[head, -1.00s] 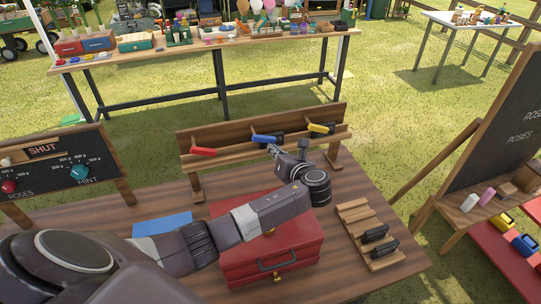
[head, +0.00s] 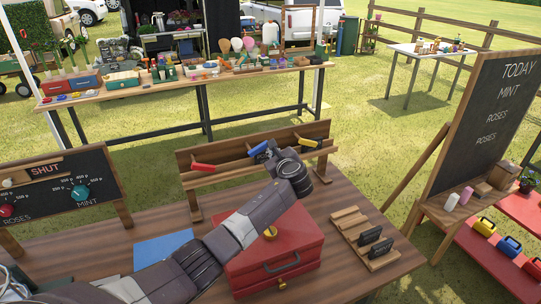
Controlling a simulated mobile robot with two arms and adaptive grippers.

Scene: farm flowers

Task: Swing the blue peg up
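The blue peg (head: 259,148) is the middle of three coloured pegs on the wooden rack (head: 186,182). It slants, its left end lower than its right. My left gripper (head: 270,156) is at the blue peg's right side, in front of the rack, and hides part of the peg and its mount. The fingers are small and dark, so I cannot tell whether they are open, shut or touching the peg. The red peg (head: 203,167) points left and lies nearly level; the yellow peg (head: 308,142) slants down to the right. My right gripper is not in view.
A red toolbox (head: 275,262) stands under my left forearm. A wooden holder (head: 350,222) with black pieces lies to its right, a blue sheet (head: 162,249) to its left. A dial board (head: 62,190) stands at left, a chalkboard (head: 492,120) at right.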

